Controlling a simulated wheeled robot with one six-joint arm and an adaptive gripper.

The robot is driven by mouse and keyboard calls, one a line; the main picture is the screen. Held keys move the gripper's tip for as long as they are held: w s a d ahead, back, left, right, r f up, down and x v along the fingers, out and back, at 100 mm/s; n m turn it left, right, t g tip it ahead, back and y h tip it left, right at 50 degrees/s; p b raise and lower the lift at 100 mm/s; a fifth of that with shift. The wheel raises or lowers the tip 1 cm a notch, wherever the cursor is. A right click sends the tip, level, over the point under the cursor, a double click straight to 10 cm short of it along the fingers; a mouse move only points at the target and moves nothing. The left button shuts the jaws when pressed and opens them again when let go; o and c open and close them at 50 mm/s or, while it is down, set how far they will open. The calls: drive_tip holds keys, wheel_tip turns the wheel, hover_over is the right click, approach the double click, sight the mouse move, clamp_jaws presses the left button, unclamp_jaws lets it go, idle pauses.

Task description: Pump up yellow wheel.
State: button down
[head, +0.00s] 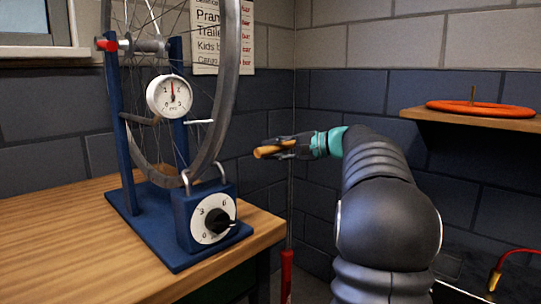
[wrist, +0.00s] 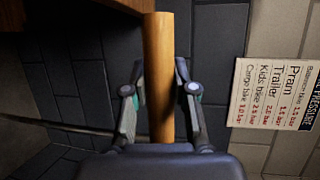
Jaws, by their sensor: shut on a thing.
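My gripper (head: 284,148) is shut on the wooden handle (head: 266,152) of a floor pump. In the wrist view the handle (wrist: 158,45) runs upright between the fingers (wrist: 160,75). The pump's thin rod (head: 291,205) stands out above its red barrel (head: 287,272); the barrel's lower part is out of view. A spoked wheel (head: 226,75) with a grey rim sits in a blue stand (head: 122,130) on the bench; I see no yellow on it. A white gauge (head: 170,96) is in front of the wheel, its needle pointing about straight up.
A blue box with a black-knobbed dial (head: 213,220) sits on the wooden bench (head: 60,235). A price or pressure chart (head: 222,38) hangs on the wall; it also shows in the wrist view (wrist: 277,95). An orange ring (head: 480,109) lies on a shelf (head: 510,121). A red hose with a brass end (head: 495,278) is at lower right.

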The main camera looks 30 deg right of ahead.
drive_tip(key=shift+a+r, duration=0.1)
drive_tip(key=c, duration=0.9)
unclamp_jaws()
drive_tip(key=v, duration=1.2)
drive_tip(key=shift+c, duration=0.3)
